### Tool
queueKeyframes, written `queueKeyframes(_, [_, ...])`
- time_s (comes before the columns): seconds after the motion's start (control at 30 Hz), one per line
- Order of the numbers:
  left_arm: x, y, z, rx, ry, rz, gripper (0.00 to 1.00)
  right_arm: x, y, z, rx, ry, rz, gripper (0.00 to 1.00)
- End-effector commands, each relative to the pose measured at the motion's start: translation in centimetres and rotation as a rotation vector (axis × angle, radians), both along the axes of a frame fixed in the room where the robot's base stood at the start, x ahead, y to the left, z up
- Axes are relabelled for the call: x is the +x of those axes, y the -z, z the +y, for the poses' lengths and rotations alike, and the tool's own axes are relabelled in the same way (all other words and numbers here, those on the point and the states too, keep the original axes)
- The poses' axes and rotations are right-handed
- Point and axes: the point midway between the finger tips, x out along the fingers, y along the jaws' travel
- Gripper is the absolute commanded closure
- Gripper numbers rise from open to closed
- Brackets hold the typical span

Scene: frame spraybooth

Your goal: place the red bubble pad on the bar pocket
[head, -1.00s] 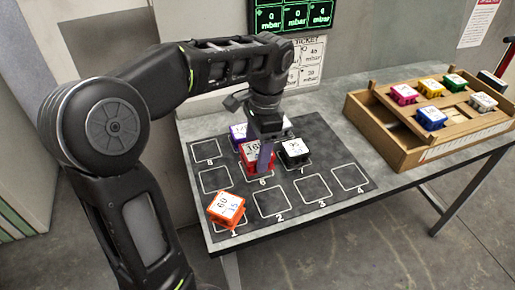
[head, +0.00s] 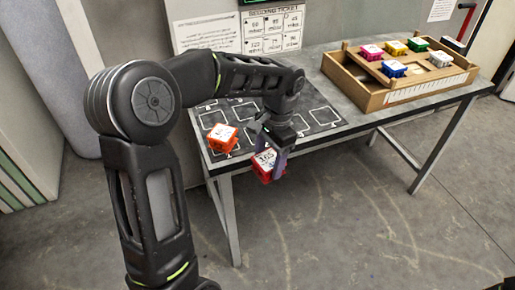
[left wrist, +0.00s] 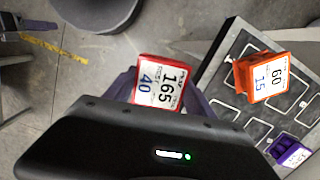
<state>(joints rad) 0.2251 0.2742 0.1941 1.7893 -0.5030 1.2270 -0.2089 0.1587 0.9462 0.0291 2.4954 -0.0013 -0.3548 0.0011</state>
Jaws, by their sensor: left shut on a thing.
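The red bubble pad (head: 266,167) is a red block with a white label. In the left wrist view the pad (left wrist: 160,84) reads 165 and 40. My left gripper (head: 271,163) is shut on it, with the purple fingers on either side. It holds the pad in the air, off the front edge of the table. I cannot pick out a bar pocket in either view. A dark gripper part with a purple tip (left wrist: 38,25), seemingly of my right arm, shows at the top left of the left wrist view; its jaws are unclear.
An orange pad (head: 221,136) lies on the dark mat (head: 320,117) with outlined squares. A purple pad (left wrist: 290,152) lies there too, hidden by my arm in the head view. A wooden box (head: 385,99) with several coloured pads stands at the table's right. Floor before the table is clear.

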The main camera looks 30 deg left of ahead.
Motion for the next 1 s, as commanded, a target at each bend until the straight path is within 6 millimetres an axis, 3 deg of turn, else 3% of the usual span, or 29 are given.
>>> queueKeyframes(0.3, [2.1,8.4,-4.1,-0.001,-0.182,-0.001,0.77,0.0,0.0,0.0,0.000,0.000,0.000,0.64])
queueKeyframes(0.5, [2.5,14.5,-7.6,-0.012,-0.320,0.003,0.77,0.0,0.0,0.0,0.000,0.000,0.000,0.64])
queueKeyframes(0.6, [2.4,16.5,-8.9,-0.018,-0.372,0.002,0.77,0.0,0.0,0.0,0.000,0.000,0.000,0.64])
queueKeyframes(0.73, [2.4,17.5,-9.5,-0.021,-0.400,0.002,0.77,0.0,0.0,0.0,0.000,0.000,0.000,0.64])
queueKeyframes(1.0, [2.4,17.5,-9.5,-0.021,-0.401,0.001,0.77,0.0,0.0,0.0,0.000,0.000,0.000,0.64])
